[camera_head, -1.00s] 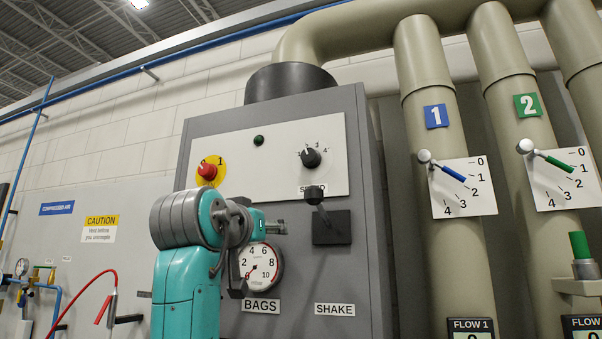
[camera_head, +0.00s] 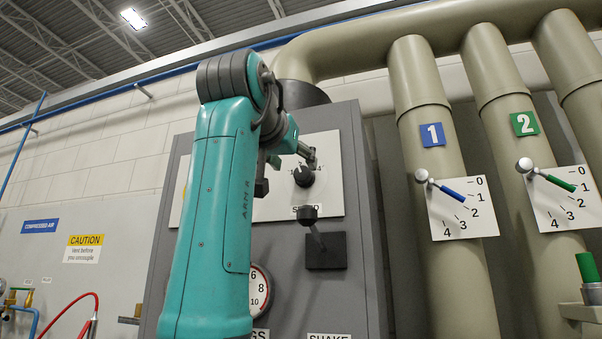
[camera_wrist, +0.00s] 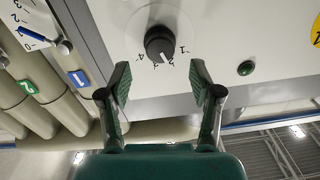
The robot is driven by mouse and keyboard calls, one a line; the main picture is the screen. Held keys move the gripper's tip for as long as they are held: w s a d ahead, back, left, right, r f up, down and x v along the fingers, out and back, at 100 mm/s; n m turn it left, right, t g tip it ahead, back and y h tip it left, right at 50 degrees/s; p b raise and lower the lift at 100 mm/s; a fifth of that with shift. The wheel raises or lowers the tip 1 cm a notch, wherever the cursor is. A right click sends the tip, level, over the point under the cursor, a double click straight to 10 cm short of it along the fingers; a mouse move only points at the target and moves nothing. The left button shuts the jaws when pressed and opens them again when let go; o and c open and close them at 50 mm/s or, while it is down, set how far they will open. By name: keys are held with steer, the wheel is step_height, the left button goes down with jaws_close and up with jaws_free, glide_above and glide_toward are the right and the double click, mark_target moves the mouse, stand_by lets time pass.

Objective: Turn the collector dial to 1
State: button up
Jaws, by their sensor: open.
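The black dial (camera_head: 303,175) is on the pale panel of the grey cabinet, with small numbers around it. In the wrist view the dial (camera_wrist: 160,43) shows numbers 1 to 4 in an arc and a small white mark on its lower side, seemingly between 2 and 3. My gripper (camera_wrist: 159,78) is open and empty, its two fingers apart on either side of the dial's line and short of it in the picture. In the head view my gripper (camera_head: 308,154) is just above the dial, partly hidden by my arm. Contact cannot be told.
A black lever (camera_head: 315,235) sticks out below the dial. A green lamp (camera_wrist: 246,68) and a yellow plate (camera_wrist: 316,28) are on the same panel. Pipes with a blue lever (camera_head: 447,188) and a green lever (camera_head: 548,179) stand to the right.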

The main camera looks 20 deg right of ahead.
mark_target(301, 172)
steer(key=x, duration=0.6)
steer(key=c, duration=1.1)
